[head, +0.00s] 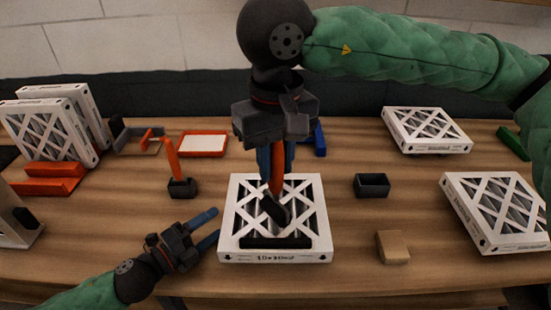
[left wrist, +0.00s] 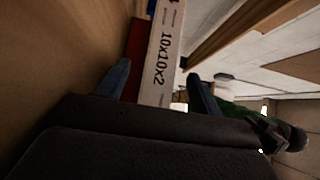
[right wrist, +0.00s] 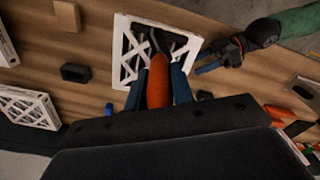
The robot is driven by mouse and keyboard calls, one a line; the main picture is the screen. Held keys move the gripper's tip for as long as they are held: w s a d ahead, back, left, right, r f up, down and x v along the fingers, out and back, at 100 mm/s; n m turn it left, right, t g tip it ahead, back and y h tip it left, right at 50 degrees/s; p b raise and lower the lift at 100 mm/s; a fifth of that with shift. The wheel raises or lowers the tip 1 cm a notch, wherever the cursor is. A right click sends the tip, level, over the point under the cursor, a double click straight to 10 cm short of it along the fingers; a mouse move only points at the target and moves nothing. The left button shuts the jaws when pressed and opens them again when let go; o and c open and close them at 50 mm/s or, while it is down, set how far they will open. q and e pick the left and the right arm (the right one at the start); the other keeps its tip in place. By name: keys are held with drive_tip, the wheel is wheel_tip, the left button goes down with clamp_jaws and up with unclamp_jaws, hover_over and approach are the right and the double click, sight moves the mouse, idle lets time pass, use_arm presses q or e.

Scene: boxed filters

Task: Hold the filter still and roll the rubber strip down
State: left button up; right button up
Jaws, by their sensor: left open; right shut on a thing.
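The white-framed filter (head: 228,215) lies flat at the table's front middle. A dark rubber strip (head: 275,243) lies along its front edge. My right gripper (head: 277,172) points down over the filter, shut on a roller with an orange handle (right wrist: 158,82) and a dark head (head: 274,210). The head is over the filter's middle, behind the strip; I cannot tell whether it touches. My left gripper (head: 207,229) is open at the filter's left side. In the left wrist view the filter's printed side (left wrist: 166,50) shows between and beyond its fingers; contact is unclear.
A black holder with an upright orange piece (head: 182,188) stands left of the filter. A black box (head: 371,185) and a tan block (head: 393,247) stand right. More filters stand at left (head: 45,130) and lie at right (head: 427,130). An orange-rimmed tray (head: 183,153) lies behind.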

use_arm(q)
drive_tip(key=shift+v, duration=3.2)
drive_tip(key=shift+s+r, duration=0.1)
